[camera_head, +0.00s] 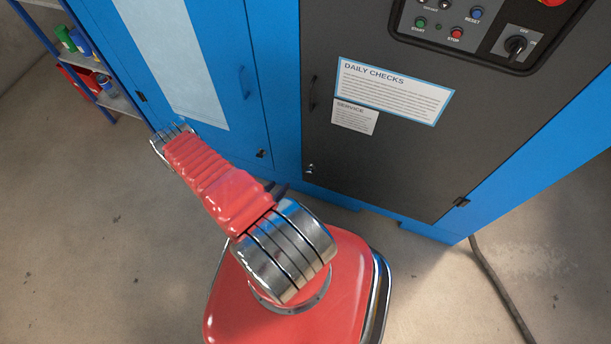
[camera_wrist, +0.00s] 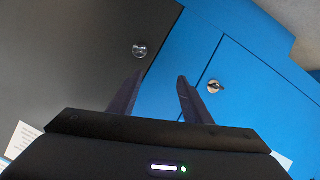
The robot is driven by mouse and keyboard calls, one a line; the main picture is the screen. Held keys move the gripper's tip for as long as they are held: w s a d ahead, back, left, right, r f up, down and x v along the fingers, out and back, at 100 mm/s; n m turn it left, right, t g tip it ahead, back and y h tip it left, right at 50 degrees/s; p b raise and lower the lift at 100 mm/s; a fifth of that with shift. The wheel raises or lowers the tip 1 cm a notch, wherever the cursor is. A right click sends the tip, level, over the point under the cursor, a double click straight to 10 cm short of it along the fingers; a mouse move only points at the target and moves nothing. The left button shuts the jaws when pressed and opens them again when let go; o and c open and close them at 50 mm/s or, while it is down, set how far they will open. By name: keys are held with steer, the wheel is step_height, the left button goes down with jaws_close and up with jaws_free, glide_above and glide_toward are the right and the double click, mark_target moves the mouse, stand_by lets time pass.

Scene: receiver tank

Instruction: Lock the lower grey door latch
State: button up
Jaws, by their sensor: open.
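The grey door (camera_head: 400,160) has a small silver lower latch (camera_head: 310,169) near its bottom left corner. In the wrist view this latch (camera_wrist: 139,50) lies just beyond the left fingertip, on the grey door (camera_wrist: 70,65). Whether it is turned to locked is too small to tell. My gripper (camera_wrist: 161,76) is open and empty, its two dark fingers apart in front of the cabinet. Only dark tips that look like my fingers show behind my red arm in the head view. A similar latch (camera_wrist: 214,87) on the blue door lies beyond the right finger.
The blue door (camera_head: 235,100) stands left of the grey door. A dark handle (camera_head: 312,93), a daily checks sheet (camera_head: 395,90) and a control panel (camera_head: 480,30) are on the grey door. A shelf (camera_head: 90,65) stands far left. A cable (camera_head: 500,285) lies on the floor.

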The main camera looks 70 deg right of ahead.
mark_target(308, 172)
steer(key=shift+g+h, duration=0.3)
steer(key=shift+g, duration=0.1)
steer(key=s, duration=0.3)
steer(key=s+a+f, duration=0.1)
steer(key=s, duration=0.1)
steer(key=shift+d, duration=0.1)
steer(key=shift+x, duration=6.75)
steer(key=c, duration=1.1)
